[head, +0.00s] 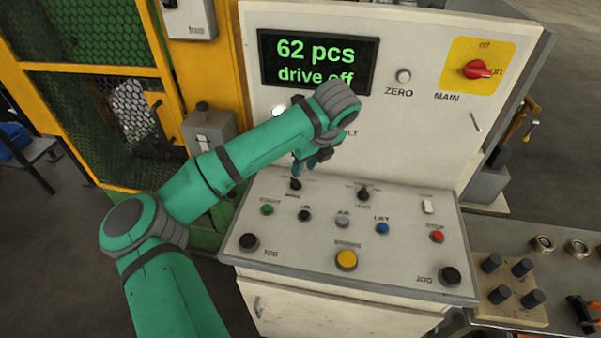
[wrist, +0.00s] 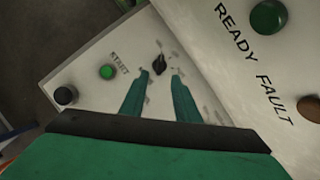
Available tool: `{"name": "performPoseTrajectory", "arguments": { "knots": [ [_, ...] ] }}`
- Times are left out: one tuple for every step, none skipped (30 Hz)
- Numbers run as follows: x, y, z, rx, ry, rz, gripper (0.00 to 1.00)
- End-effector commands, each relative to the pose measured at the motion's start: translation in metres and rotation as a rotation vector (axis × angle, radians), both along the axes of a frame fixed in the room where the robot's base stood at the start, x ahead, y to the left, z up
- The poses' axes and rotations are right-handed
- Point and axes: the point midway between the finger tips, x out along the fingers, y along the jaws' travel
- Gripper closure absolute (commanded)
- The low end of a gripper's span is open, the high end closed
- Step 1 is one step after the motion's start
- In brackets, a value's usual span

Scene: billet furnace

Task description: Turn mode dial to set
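The mode dial (head: 295,184) is a small black knob at the upper left of the sloping control panel. Its small label is hard to read. In the wrist view the dial (wrist: 159,62) shows just beyond and between the fingertips. My gripper (head: 297,172) is right above the dial in the head view, pointing down at it. In the wrist view my gripper (wrist: 159,73) is open, with a finger on each side of the line to the dial. I cannot tell whether the fingers reach around it. The dial's set position is not legible.
A second black dial (head: 363,193) sits to the right. Several buttons, including a green start button (head: 267,210), a yellow button (head: 346,260) and a red stop button (head: 437,237), lie nearby. The upright panel behind has a display (head: 318,62) reading "62 pcs drive off" and a red main switch (head: 477,70).

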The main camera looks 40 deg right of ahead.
Motion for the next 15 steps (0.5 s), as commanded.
{"name": "performPoseTrajectory", "arguments": {
  "knots": [
    [-0.002,0.0,0.008,-0.001,-0.003,-0.001,0.71],
    [-0.004,0.0,0.011,-0.001,-0.002,-0.001,0.71],
    [-0.006,0.0,0.015,-0.001,-0.001,0.0,0.71],
    [-0.007,0.0,0.018,0.0,-0.002,0.0,0.71],
    [-0.008,0.0,0.02,0.0,-0.002,0.0,0.71],
    [-0.009,0.0,0.022,0.0,-0.002,0.0,0.71],
    [-0.01,0.0,0.024,0.0,-0.001,0.0,0.71],
    [-0.01,0.0,0.025,0.0,-0.001,0.0,0.71],
    [-0.011,0.0,0.026,0.0,0.0,0.0,0.71],
    [-0.011,0.001,0.026,0.0,0.0,0.0,0.71],
    [-0.011,0.001,0.026,0.0,0.0,0.0,0.71],
    [-0.011,0.001,0.027,0.0,0.0,0.0,0.71],
    [-0.011,0.001,0.027,0.0,0.001,0.0,0.71],
    [-0.011,0.001,0.026,0.0,0.0,0.0,0.71],
    [-0.011,0.001,0.026,0.0,0.0,0.0,0.71]
  ]
}}
